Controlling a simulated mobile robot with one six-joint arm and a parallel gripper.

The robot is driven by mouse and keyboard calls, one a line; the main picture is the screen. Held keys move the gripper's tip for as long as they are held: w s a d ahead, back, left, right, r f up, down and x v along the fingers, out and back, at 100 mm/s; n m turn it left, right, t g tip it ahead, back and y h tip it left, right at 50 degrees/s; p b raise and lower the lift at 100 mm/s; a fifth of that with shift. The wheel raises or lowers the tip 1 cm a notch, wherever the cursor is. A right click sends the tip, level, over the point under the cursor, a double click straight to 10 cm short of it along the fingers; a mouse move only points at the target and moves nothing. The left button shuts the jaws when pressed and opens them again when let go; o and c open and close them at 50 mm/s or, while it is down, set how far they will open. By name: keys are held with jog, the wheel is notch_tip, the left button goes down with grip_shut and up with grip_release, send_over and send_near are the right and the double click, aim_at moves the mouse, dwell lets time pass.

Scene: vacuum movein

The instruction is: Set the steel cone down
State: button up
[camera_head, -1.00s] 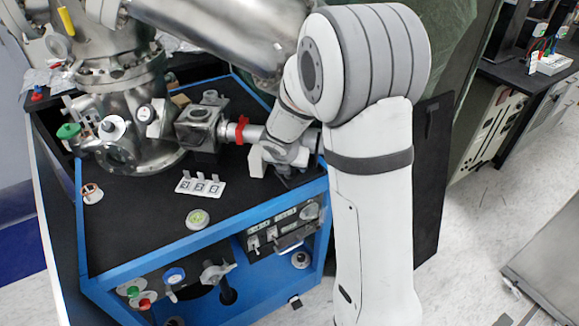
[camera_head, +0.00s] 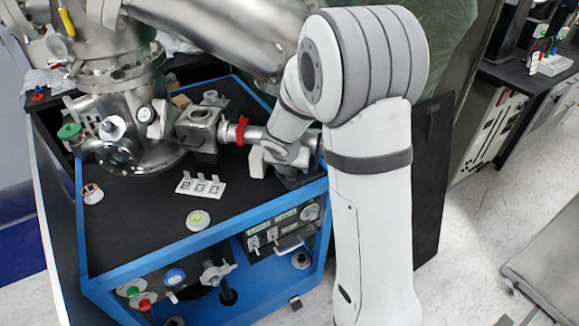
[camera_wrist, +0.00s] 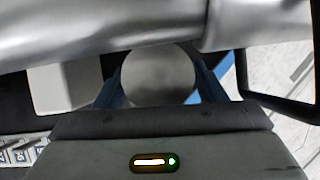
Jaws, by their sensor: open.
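The steel cone (camera_wrist: 160,66) shows in the wrist view as a rounded grey metal shape, seen end-on. Its far side is covered by a large steel tube. My gripper (camera_wrist: 157,82) has its two dark fingers apart, one on each side of the cone. I cannot tell whether either finger touches it, or what the cone rests on. In the head view my wrist (camera_head: 282,150) is low over the right part of the black bench top (camera_head: 145,225); the fingers and the cone are hidden there.
A steel tube with a red clamp (camera_head: 241,130) runs close beside my wrist. A white block (camera_head: 257,162) stands next to it and also shows in the wrist view (camera_wrist: 65,88). Small labelled cards (camera_head: 201,187) lie to the left. The bench's front middle is mostly clear.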

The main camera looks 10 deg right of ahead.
jog(key=p+v, duration=0.1)
jog(key=v, duration=0.5)
jog(key=shift+s+r+p, duration=0.15)
jog(key=shift+r+p, duration=0.05)
jog(key=shift+p, duration=0.1)
